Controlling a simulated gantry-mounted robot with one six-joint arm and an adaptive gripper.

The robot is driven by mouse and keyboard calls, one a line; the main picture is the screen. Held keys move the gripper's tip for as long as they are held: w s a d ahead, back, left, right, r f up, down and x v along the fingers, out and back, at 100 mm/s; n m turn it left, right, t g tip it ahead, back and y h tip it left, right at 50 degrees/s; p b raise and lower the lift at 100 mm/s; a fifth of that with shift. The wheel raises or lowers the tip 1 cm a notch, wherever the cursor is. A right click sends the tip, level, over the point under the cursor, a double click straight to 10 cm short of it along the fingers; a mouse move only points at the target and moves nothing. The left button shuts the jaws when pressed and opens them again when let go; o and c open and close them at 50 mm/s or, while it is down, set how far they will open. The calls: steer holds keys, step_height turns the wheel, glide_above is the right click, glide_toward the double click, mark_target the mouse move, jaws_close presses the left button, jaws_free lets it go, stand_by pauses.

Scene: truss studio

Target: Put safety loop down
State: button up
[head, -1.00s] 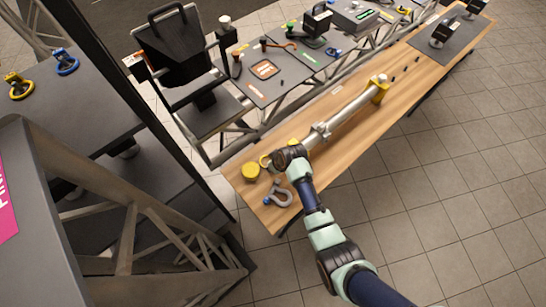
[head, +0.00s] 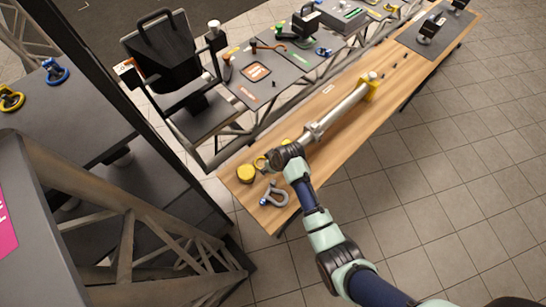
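My gripper (head: 279,161) is low over the near-left end of the wooden table (head: 330,108), seen from behind the wrist. Its fingers are hidden, so I cannot see whether they hold anything. A thin yellow ring-like piece (head: 261,163) shows just left of the gripper. It may be the safety loop, but it is too small to be sure, and I cannot tell whether it is gripped or resting on the table. Another bit of yellow (head: 287,142) shows behind the wrist.
A yellow round puck (head: 246,173) lies left of the gripper, and a grey shackle with a blue pin (head: 274,195) in front. A silver tube (head: 340,112) runs away from the gripper to a yellow stand (head: 370,88). Bare wood lies right of the tube.

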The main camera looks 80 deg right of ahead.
steer(key=p+v, duration=0.2)
steer(key=v, duration=0.7)
steer(key=shift+r, duration=0.2)
steer(key=shift+o, duration=0.5)
steer(key=shift+s+a, duration=0.15)
steer(key=shift+o, duration=0.3)
